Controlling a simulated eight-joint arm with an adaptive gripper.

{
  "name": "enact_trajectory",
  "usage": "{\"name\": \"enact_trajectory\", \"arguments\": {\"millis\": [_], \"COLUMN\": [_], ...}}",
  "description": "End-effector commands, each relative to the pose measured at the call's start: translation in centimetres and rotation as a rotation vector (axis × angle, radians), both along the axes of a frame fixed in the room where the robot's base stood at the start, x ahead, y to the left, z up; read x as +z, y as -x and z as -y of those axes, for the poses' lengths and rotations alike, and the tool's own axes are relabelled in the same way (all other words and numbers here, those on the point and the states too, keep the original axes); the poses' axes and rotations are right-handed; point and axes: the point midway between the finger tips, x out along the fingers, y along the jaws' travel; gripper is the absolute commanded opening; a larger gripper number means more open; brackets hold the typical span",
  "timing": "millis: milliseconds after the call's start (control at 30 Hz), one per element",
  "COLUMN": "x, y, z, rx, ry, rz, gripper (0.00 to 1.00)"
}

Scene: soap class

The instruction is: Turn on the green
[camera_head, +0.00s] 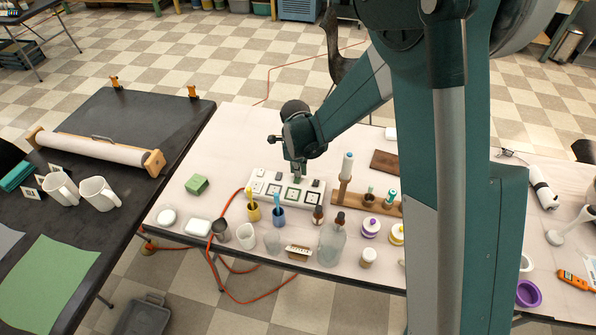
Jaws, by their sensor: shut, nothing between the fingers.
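A white switch panel (284,201) stands on the white table, left of the picture's middle. Its front carries a row of several square dark-edged markings, some looking greenish, and small dark pieces show along its top. The colours are too small to tell apart surely. My gripper (298,176) points down at the middle of the panel's top, right of its centre. It is shut and holds nothing. I cannot tell whether the fingertips touch the panel, and they hide part of its top.
A green block (196,185) lies left of the panel. A wooden rack (346,199) stands right. An orange cable (214,254) hangs over the front edge.

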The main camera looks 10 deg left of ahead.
Motion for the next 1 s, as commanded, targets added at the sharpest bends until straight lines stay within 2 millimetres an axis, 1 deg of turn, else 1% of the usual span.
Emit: {"name": "enact_trajectory", "arguments": {"millis": [67,133,433,800,1000], "x": [-0.8,-0.4,-0.3,0.1,0.2], "y": [-0.3,-0.2,0.0,1.1,1.4], "z": [0.0,0.0,0.0,0.0,0.0], "rx": [-0.001,0.000,0.000,0.000,0.000], "ry": [0.000,0.000,0.000,0.000,0.000], "rz": [-0.008,-0.006,-0.006,-0.006,-0.006], "gripper": [0.00,0.00,0.00,0.00,0.00]}}
